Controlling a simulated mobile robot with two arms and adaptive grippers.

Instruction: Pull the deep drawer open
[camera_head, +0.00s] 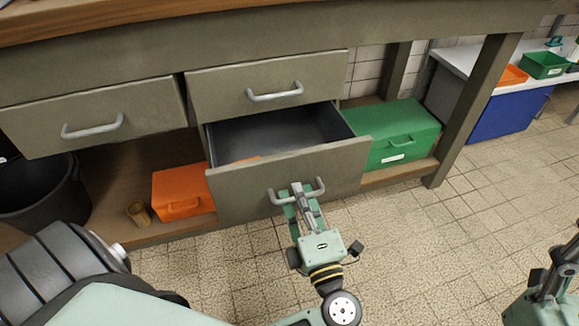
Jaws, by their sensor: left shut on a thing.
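The deep drawer (335,168) is the lower grey-green drawer under the workbench. It stands out from the bench, and part of its dark interior (290,130) shows, with a bit of something orange behind the front's left part. My left gripper (298,190) is shut on the drawer's metal handle (320,187), near the middle of the bar. My right arm shows in part at the lower right edge; its fingertips are not in view.
Two shut drawers, one left (95,115) and one above (270,85), flank it. An orange case (183,190), a green case (400,132) and a black bin (45,190) are on or by the lower shelf. The tiled floor (430,245) in front is clear.

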